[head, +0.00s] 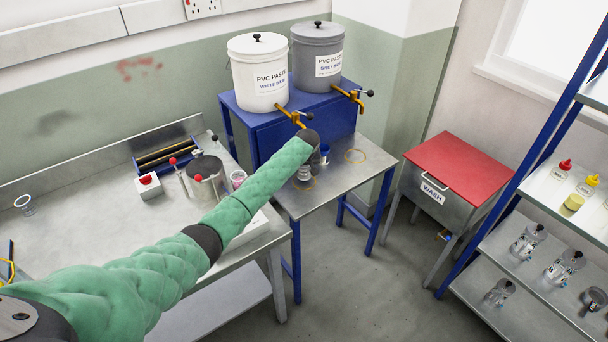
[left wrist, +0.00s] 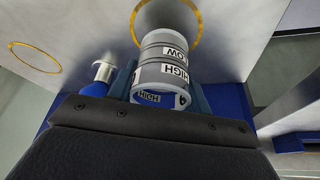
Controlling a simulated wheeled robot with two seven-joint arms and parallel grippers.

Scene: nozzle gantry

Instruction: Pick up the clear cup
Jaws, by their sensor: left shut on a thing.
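The clear cup (left wrist: 165,55) shows in the left wrist view, with HIGH and LOW labels on its side. It is between the blue fingers of my left gripper (left wrist: 160,90), which is shut on it. In the head view the cup (head: 304,174) is small and partly hidden below the dark end of my left arm, at the left gripper (head: 311,153). It is over the left yellow ring on the small metal table (head: 335,186); I cannot tell whether it touches the top. My right gripper is not in view.
A white tub (head: 258,75) and a grey tub (head: 317,58) with yellow taps stand on the blue stand behind. The other yellow ring (head: 355,156) is empty. A red-lidded wash bin (head: 460,165) and a shelf rack (head: 530,252) with several bottles stand right.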

